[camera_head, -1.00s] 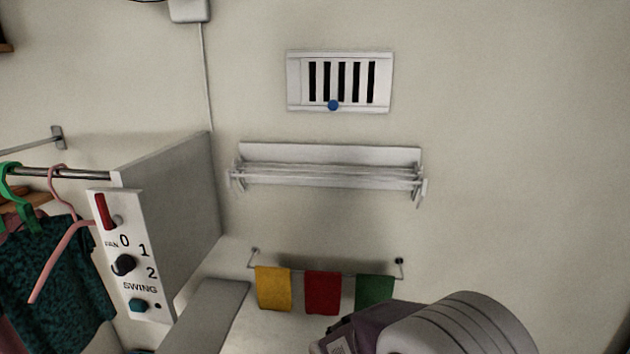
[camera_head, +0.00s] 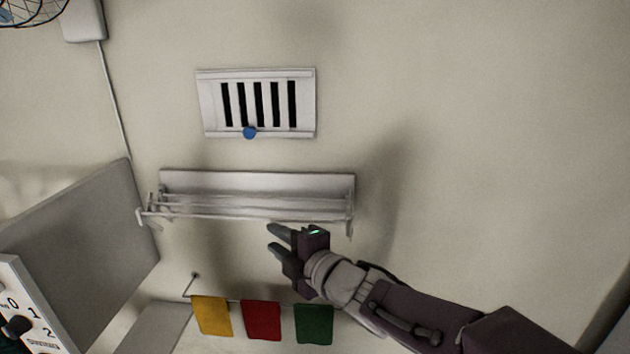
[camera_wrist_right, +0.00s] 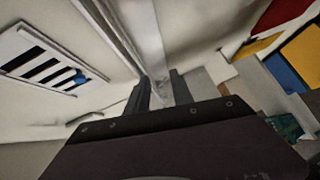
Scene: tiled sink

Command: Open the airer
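The airer (camera_head: 257,185) is a pale wall-mounted rack with a long back board and thin rails. It looks folded close to the wall, its front rail (camera_head: 240,217) running along its lower edge. My right gripper (camera_head: 273,240) is just below the right half of that rail, fingers apart, pointing left. In the right wrist view, my gripper (camera_wrist_right: 160,90) has its two fingers apart, with a pale bar (camera_wrist_right: 146,35) lined up between them. I cannot tell whether they touch it. Nothing is held. My left gripper is not in view.
A white vent (camera_head: 306,103) with a blue knob (camera_head: 249,132) is above the airer. Yellow, red (camera_head: 261,320) and green cloths hang below it. A grey cabinet (camera_head: 80,255) with a control panel stands at the left. The wall at right is bare.

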